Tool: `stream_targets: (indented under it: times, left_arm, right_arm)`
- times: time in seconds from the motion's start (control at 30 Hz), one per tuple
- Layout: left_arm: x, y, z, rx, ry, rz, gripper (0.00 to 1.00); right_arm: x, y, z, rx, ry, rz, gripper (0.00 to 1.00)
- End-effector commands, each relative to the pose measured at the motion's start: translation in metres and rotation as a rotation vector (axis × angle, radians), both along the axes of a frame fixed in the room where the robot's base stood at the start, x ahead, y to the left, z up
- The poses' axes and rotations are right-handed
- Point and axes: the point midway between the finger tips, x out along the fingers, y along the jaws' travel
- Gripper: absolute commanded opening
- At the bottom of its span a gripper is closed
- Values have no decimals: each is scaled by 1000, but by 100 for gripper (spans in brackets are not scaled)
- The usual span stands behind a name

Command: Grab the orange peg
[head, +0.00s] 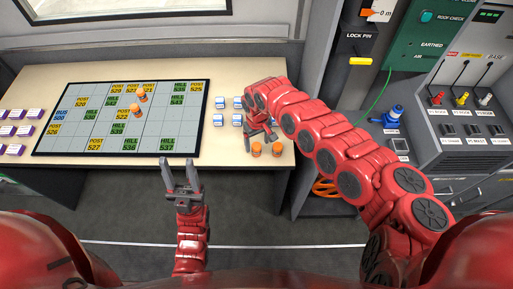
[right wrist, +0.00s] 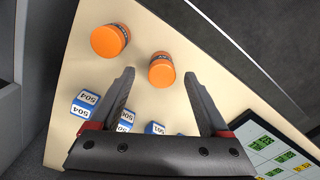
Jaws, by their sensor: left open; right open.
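Two orange pegs stand on the table's front right corner. The left one (head: 256,150) also shows in the right wrist view (right wrist: 161,72), and the right one (head: 277,149) shows there too (right wrist: 109,40). Two more orange pegs, an upper one (head: 140,95) and a lower one (head: 135,109), are on the board. My right gripper (head: 261,135) is open just behind the corner pegs. In the right wrist view the left peg lies between the fingertip lines, at their tips; contact cannot be told. My left gripper (head: 181,162) is open and empty at the board's front edge.
The black-framed board (head: 104,150) with labelled tiles covers the table's middle. Blue-and-white blocks (head: 218,119) stand between it and my right arm. Purple-and-white blocks (head: 15,130) are at the far left. A control panel (head: 465,100) with coloured levers stands at right.

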Motion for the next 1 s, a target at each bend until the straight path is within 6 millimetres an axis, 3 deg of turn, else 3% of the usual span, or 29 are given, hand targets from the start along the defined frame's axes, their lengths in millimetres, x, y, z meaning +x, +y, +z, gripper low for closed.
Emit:
stream_targets:
  times: [0.3, 0.67, 1.0]
  left_arm:
    - [0, 0, 10, 0, 0, 0, 50]
    - [0, 0, 10, 0, 0, 0, 50]
    - [0, 0, 11, 0, 0, 0, 50]
  right_arm:
    - [-1, 4, -38, 1, 0, 0, 80]
    - [0, 2, -45, -2, -1, -1, 80]
    - [0, 2, -44, -1, 0, -1, 18]
